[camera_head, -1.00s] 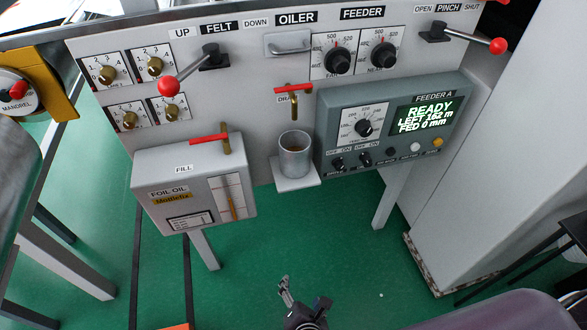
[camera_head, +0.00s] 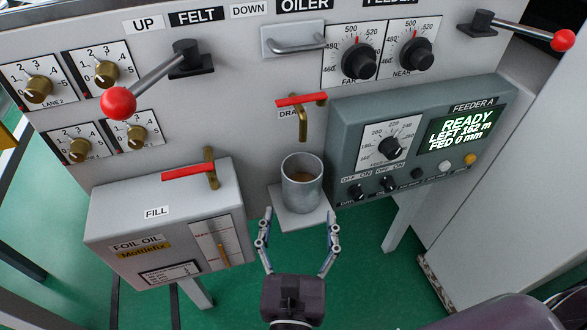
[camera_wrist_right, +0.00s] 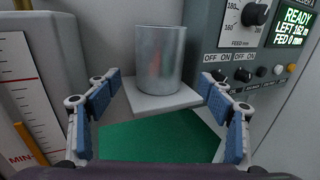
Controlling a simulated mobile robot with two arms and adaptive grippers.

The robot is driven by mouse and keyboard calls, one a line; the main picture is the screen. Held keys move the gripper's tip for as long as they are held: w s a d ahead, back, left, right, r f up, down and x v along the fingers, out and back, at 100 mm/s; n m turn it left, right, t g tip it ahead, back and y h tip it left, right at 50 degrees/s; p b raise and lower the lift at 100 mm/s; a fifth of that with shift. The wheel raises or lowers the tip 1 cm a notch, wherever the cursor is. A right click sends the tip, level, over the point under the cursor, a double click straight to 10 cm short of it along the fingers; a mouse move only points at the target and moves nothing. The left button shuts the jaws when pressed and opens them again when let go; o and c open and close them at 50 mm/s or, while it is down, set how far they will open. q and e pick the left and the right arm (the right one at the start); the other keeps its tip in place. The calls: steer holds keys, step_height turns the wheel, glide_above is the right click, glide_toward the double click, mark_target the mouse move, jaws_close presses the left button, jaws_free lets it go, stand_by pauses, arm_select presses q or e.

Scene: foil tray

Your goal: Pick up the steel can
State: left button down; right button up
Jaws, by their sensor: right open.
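The steel can (camera_head: 302,186) stands upright on a small light shelf (camera_head: 292,217) under the drain tap (camera_head: 302,112). Some brownish content shows inside it. It also stands in the right wrist view (camera_wrist_right: 160,58), ahead of the fingers. My right gripper (camera_head: 299,220) is open and empty in front of the can, with its fingers spread left and right and pointing at the shelf. In the right wrist view the fingers (camera_wrist_right: 160,92) are apart, with the can beyond them. My left gripper is out of view.
The grey foil oil box (camera_head: 170,230) with a red-handled fill tap (camera_head: 205,170) is left of the can. The feeder control box (camera_head: 345,125) is close on the right. A red-knobbed lever (camera_head: 150,82) sticks out at upper left. Green floor lies below.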

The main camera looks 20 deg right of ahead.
mark_target(302, 200)
steer(key=shift+w+d+r, duration=0.1)
steer(key=shift+w+r, duration=0.05)
steer(key=shift+w, duration=0.25)
steer(key=shift+x, duration=1.1)
steer(key=b+x, duration=0.1)
steer(key=x, duration=0.4)
steer(key=shift+w+r, duration=0.1)
steer(key=shift+c, duration=0.4)
steer(key=c, duration=1.3)
steer(key=shift+r, duration=0.1)
steer(key=shift+c, duration=1)
steer(key=shift+r, duration=0.1)
